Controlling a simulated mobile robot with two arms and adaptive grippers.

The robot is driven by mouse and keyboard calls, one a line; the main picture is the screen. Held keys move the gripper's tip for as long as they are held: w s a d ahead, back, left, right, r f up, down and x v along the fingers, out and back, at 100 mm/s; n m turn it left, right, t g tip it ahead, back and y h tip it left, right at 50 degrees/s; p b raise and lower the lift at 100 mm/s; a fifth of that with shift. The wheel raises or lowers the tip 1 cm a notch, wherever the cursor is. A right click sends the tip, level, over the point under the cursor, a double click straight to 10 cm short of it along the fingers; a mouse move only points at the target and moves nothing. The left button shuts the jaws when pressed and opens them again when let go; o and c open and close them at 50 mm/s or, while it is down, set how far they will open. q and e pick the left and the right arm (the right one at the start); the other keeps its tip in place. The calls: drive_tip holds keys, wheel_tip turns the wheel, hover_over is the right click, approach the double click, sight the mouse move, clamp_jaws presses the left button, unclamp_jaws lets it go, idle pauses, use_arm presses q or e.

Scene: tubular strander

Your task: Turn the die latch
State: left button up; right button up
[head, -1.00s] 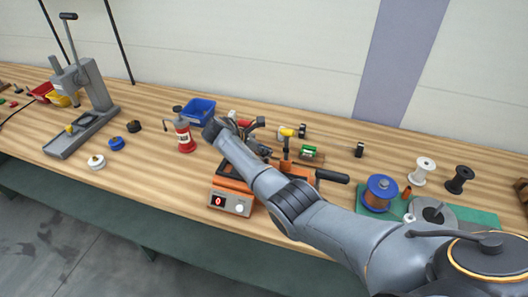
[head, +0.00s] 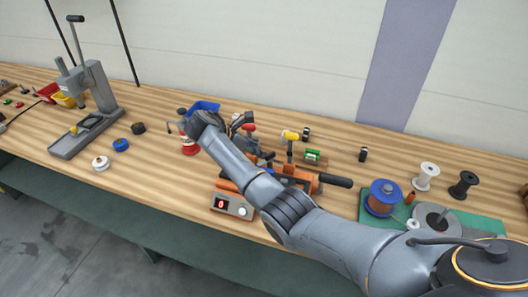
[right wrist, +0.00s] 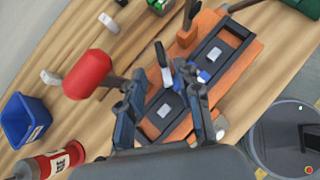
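The orange-based machine (head: 236,189) stands at the bench's front edge, partly hidden by my right arm. In the right wrist view its orange plate (right wrist: 250,62) carries a black frame (right wrist: 226,45), with a small lever (right wrist: 160,58) and a blue part (right wrist: 203,76). I cannot tell for sure which piece is the die latch. My right gripper (right wrist: 165,95) is open, its two fingers spread over the machine's near end, with nothing seen held. In the head view the right gripper (head: 240,122) is over the machine's back left side. My left gripper is not in view.
A red rounded head on a dark handle (right wrist: 88,73) is close to the left finger. A blue bin (head: 205,107) and red bottle (head: 189,147) stand left of the machine. Spools (head: 383,196) stand right on a green mat.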

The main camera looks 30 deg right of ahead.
drive_tip(key=v, duration=0.5)
